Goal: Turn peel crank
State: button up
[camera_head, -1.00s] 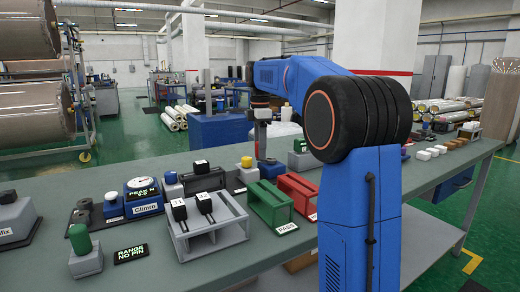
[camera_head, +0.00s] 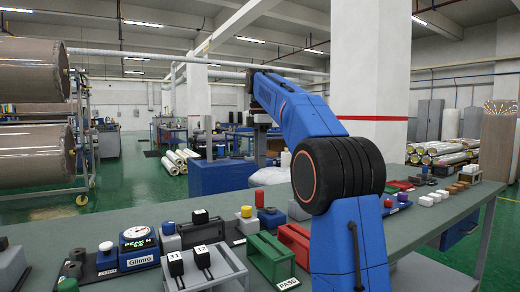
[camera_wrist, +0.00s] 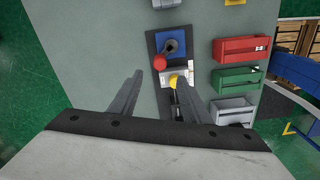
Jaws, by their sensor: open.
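The crank has a black arm with a red knob (camera_wrist: 159,62) and sits on a blue block (camera_wrist: 172,43). In the head view its red knob (camera_head: 259,198) stands above the blue block (camera_head: 271,218), near a yellow knob (camera_head: 246,211). In the picture the red knob lies between and beyond the fingertips, with no contact visible. The head view shows my gripper poorly, in the background above the bench.
The peak meter (camera_head: 138,237) stands left of the crank. A grey fixture (camera_head: 196,285) with black blocks, a green tray (camera_head: 270,258) and a red tray (camera_head: 295,243) sit close by. In the wrist view, bare bench (camera_wrist: 100,60) lies left of the crank.

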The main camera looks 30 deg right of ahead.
jog(key=shift+r, duration=1.6)
jog(key=shift+s, duration=0.1)
